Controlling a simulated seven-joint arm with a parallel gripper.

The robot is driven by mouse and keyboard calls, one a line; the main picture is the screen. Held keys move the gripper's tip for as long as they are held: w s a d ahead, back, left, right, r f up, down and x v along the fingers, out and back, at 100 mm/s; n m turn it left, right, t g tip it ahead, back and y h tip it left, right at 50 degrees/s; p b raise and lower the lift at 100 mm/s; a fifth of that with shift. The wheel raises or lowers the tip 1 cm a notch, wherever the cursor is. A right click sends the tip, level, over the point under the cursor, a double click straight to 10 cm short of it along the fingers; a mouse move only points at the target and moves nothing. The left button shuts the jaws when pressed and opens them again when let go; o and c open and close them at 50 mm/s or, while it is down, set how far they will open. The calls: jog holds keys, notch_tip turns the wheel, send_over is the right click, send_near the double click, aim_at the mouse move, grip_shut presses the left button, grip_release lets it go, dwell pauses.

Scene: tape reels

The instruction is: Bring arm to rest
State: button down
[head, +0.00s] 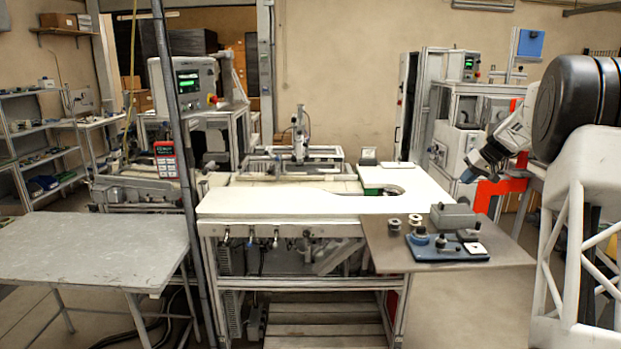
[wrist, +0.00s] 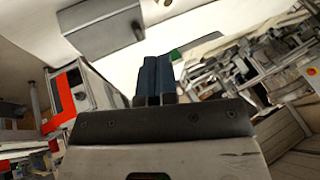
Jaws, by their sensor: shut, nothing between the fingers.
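My gripper (head: 468,176) is at the right in the head view, raised above and behind the small brown side table, apart from everything on it. In the wrist view its two dark blue fingers (wrist: 155,80) lie together with nothing between them. Two small tape reels (head: 394,224) (head: 415,220) stand on the side table. A blue fixture (head: 447,252) with a round part and a white square pad lies to their right.
A grey box (head: 453,216) stands behind the blue fixture; a grey box also shows in the wrist view (wrist: 103,27). The white workbench (head: 290,203) is mostly clear in front. An orange-red bracket (head: 487,196) is close to my gripper. A grey table (head: 90,250) at left is empty.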

jog(key=s+a+r+g+h, duration=0.1)
jog(key=s+a+r, duration=0.3)
jog(key=s+a, duration=0.95)
jog(key=s+a+r+h, duration=0.1)
jog(key=s+a+r, duration=0.3)
jog(key=s+a, duration=0.95)
jog(key=s+a+f+h, duration=0.1)
jog(key=s+f, duration=0.3)
jog(key=s, duration=0.8)
jog(key=s+a+f+h, duration=0.1)
jog(key=s+a+f, duration=0.3)
jog(key=s, duration=0.9)
jog(key=s+a+f+m+h, duration=0.1)
jog(key=s+f, duration=0.3)
jog(key=s, duration=0.9)
jog(key=shift+a, duration=0.75)
jog(key=c, duration=1.8)
grip_release()
